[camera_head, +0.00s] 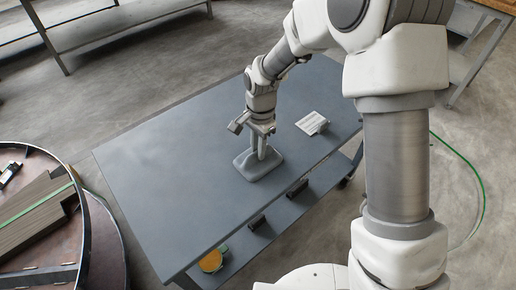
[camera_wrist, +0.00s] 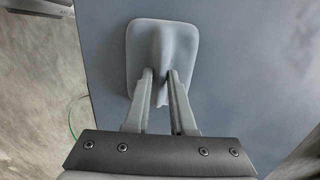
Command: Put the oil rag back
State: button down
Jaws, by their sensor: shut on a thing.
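The oil rag (camera_head: 246,170) looks like a grey, rounded square cloth with a raised ridge in its middle. It is at the blue-grey table top (camera_head: 180,150), near the front edge in the head view. My gripper (camera_head: 259,154) points down over it. In the wrist view my gripper (camera_wrist: 159,76) is shut on the ridge of the rag (camera_wrist: 145,38), one finger on each side. The flat part of the rag spreads beyond the fingertips. I cannot tell whether its underside touches the table.
A white card with a small grey item (camera_head: 312,123) lies on the table to the right. The lower shelf holds dark blocks (camera_head: 297,188) and a yellow round thing (camera_head: 211,261). A big steel reel (camera_head: 105,240) stands at left. The table's left half is clear.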

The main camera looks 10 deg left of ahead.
jog(key=shift+f, duration=0.15)
jog(key=c, duration=0.8)
grip_release()
jog(key=shift+o, duration=0.2)
notch_tip(320, 180, up, 12)
jog(key=p, duration=0.4)
jog(key=shift+w+d+r, duration=0.25)
jog(key=s+d+r+n+t, duration=0.2)
jog(key=s+d+r+n, duration=0.1)
jog(key=s+d+r, duration=0.4)
jog(key=s+d+r+n+t, duration=0.2)
jog(key=s+d+r+n, duration=0.15)
jog(key=d+r, duration=0.55)
jog(key=s+d+n+t, duration=0.2)
jog(key=s+d, duration=0.2)
jog(key=s, duration=0.4)
jog(key=shift+s+d+r, duration=0.15)
jog(key=shift+s+r, duration=0.2)
